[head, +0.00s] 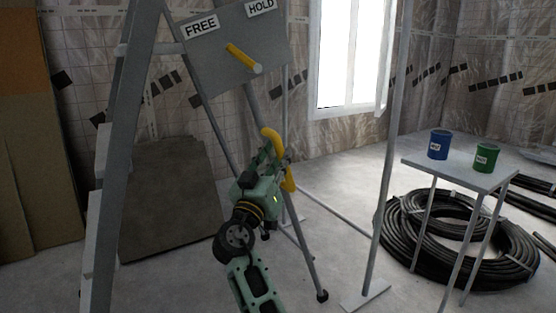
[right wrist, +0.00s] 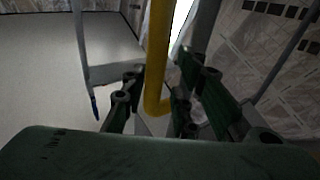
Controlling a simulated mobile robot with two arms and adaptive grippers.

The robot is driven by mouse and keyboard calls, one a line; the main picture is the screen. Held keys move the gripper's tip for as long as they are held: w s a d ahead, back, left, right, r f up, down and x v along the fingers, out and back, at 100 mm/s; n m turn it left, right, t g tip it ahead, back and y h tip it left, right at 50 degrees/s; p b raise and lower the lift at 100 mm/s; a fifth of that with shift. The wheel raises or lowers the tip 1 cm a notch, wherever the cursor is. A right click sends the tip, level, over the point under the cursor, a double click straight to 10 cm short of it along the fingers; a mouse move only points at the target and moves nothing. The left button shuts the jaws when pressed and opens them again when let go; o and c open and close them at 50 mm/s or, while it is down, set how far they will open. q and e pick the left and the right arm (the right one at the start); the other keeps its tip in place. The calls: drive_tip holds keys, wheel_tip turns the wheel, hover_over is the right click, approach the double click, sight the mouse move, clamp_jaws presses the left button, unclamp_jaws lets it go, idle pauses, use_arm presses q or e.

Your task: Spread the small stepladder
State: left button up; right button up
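The stepladder (head: 126,140) stands at the left of the head view, with a grey rail, light treads and thinner rear legs. A grey plate (head: 212,62) on it reads FREE and HOLD and carries a yellow lever (head: 243,58), which points up towards FREE. My right gripper (head: 275,160) is at a yellow handle (head: 271,133) by the rear leg. In the right wrist view the handle (right wrist: 157,60) stands between the two fingers (right wrist: 155,100), with a gap seeming to show beside it. The fingers look open around it. My left gripper is not in view.
A small grey table (head: 460,172) at the right bears a blue can (head: 438,144) and a green can (head: 485,157). A coil of black hose (head: 400,235) lies around its legs. A thin upright post (head: 385,180) stands between ladder and table. A dark board (head: 170,205) leans behind the ladder.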

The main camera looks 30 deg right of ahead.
drive_tip(key=v, duration=0.7)
drive_tip(key=shift+a+f, duration=0.1)
drive_tip(key=shift+f, duration=0.05)
